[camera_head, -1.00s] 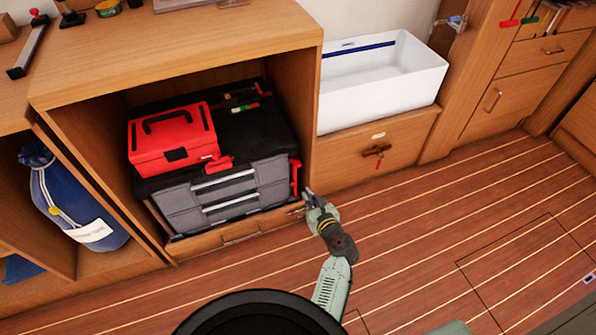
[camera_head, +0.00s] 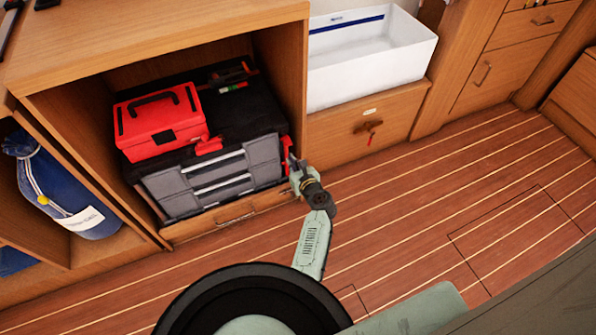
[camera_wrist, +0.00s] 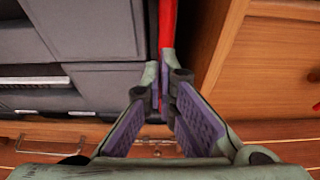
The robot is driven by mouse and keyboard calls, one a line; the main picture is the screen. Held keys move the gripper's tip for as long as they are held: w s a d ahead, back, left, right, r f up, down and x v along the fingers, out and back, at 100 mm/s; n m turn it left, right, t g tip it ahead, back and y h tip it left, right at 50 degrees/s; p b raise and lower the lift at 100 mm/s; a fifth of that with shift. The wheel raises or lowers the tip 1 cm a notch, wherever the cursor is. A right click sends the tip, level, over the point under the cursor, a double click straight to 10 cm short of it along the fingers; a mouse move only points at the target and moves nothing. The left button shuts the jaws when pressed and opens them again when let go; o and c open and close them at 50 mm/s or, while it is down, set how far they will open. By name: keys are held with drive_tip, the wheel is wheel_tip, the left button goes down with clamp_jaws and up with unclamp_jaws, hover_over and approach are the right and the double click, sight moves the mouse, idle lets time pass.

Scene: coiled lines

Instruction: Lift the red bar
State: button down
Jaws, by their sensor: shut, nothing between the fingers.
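The red bar (camera_head: 286,153) is a thin upright strip at the right end of the grey drawer case (camera_head: 222,178), inside the open cabinet. In the wrist view the red bar (camera_wrist: 168,30) runs down from the top edge to the fingertips, right of the grey drawers. My gripper (camera_head: 297,164) is at the bar's front. In the wrist view my gripper (camera_wrist: 166,78) has its fingertips close together at the bar's visible lower end, with nothing held. The fingers hide part of the bar, and I cannot tell whether they touch it.
The cabinet's right wall (camera_head: 283,80) stands close beside the bar. A red toolbox (camera_head: 160,122) sits on top of the case. A white bin (camera_head: 370,75) stands on a wooden drawer to the right. The plank floor (camera_head: 420,215) is clear.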

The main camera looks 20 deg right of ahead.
drive_tip(key=shift+w+r+p, duration=0.15)
drive_tip(key=shift+r+p, duration=0.4)
drive_tip(key=shift+r, duration=0.4)
drive_tip(key=shift+w+r+p, duration=0.15)
drive_tip(key=shift+r+p, duration=0.35)
drive_tip(key=shift+r, duration=0.45)
wheel_tip(320, 180, up, 3)
drive_tip(key=p, duration=0.3)
wheel_tip(320, 180, down, 6)
drive_tip(key=b, duration=0.4)
drive_tip(key=r+p+v, duration=0.1)
drive_tip(key=v, duration=0.9)
drive_tip(key=shift+r+p, duration=0.35)
drive_tip(key=shift+p, duration=0.05)
drive_tip(key=shift+s+f, duration=0.1)
